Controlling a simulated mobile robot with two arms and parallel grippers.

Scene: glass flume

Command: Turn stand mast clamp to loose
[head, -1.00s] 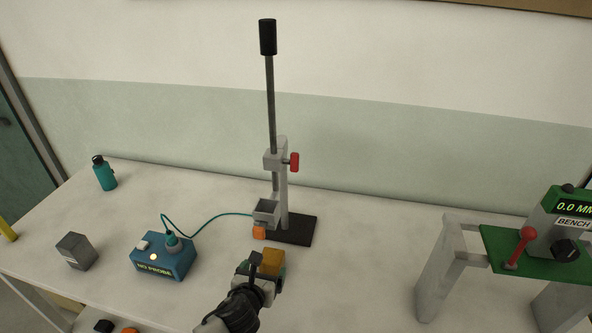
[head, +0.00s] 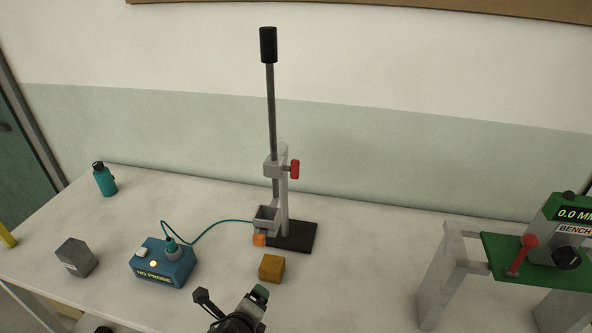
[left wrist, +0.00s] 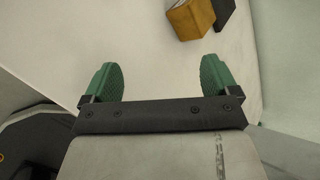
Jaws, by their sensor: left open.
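The stand (head: 284,205) has a black base, a grey upright and a tall rod with a black top. Its mast clamp (head: 273,168) is a grey block around the rod, with a red knob (head: 294,169) on its right side. I cannot tell from the knob whether the clamp is tight or loose. My left gripper (head: 232,294) is open and empty at the lower middle, in front of and well below the clamp. Its green finger pads show apart in the left wrist view (left wrist: 160,78). The clamp is outside the wrist view. My right gripper is not in view.
An ochre block (head: 271,268) sits between my gripper and the stand base. A blue probe box (head: 163,265) has a teal cable running to the stand. A grey block (head: 76,257) and teal bottle (head: 104,180) are at left. A grey-legged bench device (head: 520,262) is at right.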

